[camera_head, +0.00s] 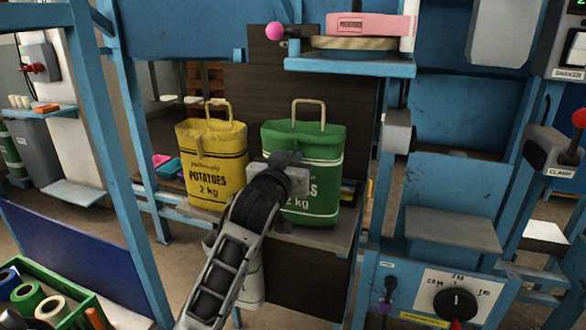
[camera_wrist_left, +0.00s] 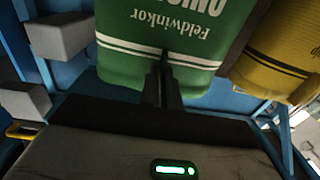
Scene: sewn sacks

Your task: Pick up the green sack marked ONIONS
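The green sack (camera_head: 320,150) stands upright on a shelf, its tan loop handle (camera_head: 308,103) raised and free. My left gripper covers most of its print, leaving "2 kg" in view. In the left wrist view the green sack (camera_wrist_left: 190,30) appears upside down, with "Feldwinkor" and part of ONIONS readable. My left gripper (camera_head: 287,158) is in front of the sack's upper face, below the handle. My right gripper is not in view.
A yellow POTATOES sack (camera_head: 212,160) stands close to the left of the green one. A blue shelf (camera_head: 350,66) with a pink scale (camera_head: 365,24) overhangs at the upper right. A grey box (camera_head: 397,132) on a blue post is to the right.

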